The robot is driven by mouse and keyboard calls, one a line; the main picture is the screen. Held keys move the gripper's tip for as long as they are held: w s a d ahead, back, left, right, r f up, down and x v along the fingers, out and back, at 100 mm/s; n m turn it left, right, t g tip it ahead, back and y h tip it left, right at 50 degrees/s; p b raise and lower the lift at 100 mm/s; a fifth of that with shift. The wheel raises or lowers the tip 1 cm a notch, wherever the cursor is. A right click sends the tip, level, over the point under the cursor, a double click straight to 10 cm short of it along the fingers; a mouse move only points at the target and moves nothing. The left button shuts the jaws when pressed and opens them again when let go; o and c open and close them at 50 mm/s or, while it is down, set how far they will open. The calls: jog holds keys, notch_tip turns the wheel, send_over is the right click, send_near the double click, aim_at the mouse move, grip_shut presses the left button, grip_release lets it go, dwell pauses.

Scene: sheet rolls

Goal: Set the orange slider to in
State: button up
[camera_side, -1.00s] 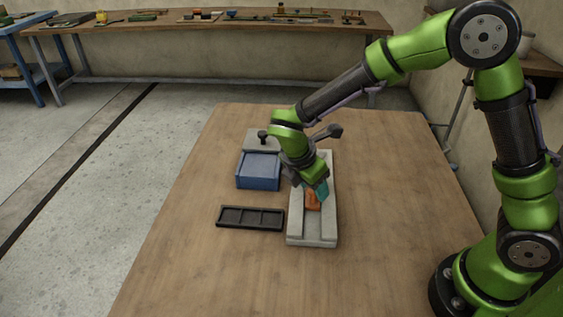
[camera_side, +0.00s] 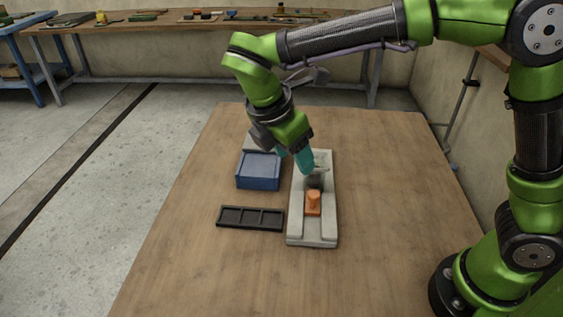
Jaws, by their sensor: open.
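The orange slider (camera_side: 313,202) sits in the groove of a pale grey rail block (camera_side: 313,238), a little nearer the front than the middle of the block. It has an upright round knob on a flat base. My gripper (camera_side: 305,167), with teal fingers, is open above the back part of the block, behind the slider and apart from it. The slider is clear of my fingers. The back part of the rail block is partly hidden by my gripper.
A blue box (camera_side: 258,171) stands left of the rail block. A grey block (camera_side: 251,142) behind the box is mostly hidden by my arm. The table's right side and front are clear.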

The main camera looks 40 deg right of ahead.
jog(key=d+r+y, duration=0.2)
jog(key=d+y, duration=0.2)
jog(key=d, duration=0.3)
notch_tip(320, 180, down, 16)
jog(key=shift+a+f, duration=0.1)
jog(key=shift+a, duration=0.05)
jog(key=shift+s+a+f, duration=0.25)
jog(key=shift+s+a, duration=0.25)
jog(key=shift+s+a+r, duration=0.25)
jog(key=shift+s+a, duration=0.2)
jog(key=shift+s+a+r, duration=0.2)
jog(key=shift+s+a, duration=0.25)
notch_tip(320, 180, up, 16)
jog(key=s+d+r+m+t+y, duration=0.1)
jog(key=s+d+m+t, duration=0.6)
jog(key=m, duration=1.5)
jog(key=shift+s+d+y, duration=0.7)
jog(key=shift+s+d, duration=0.3)
jog(key=shift+d, duration=0.2)
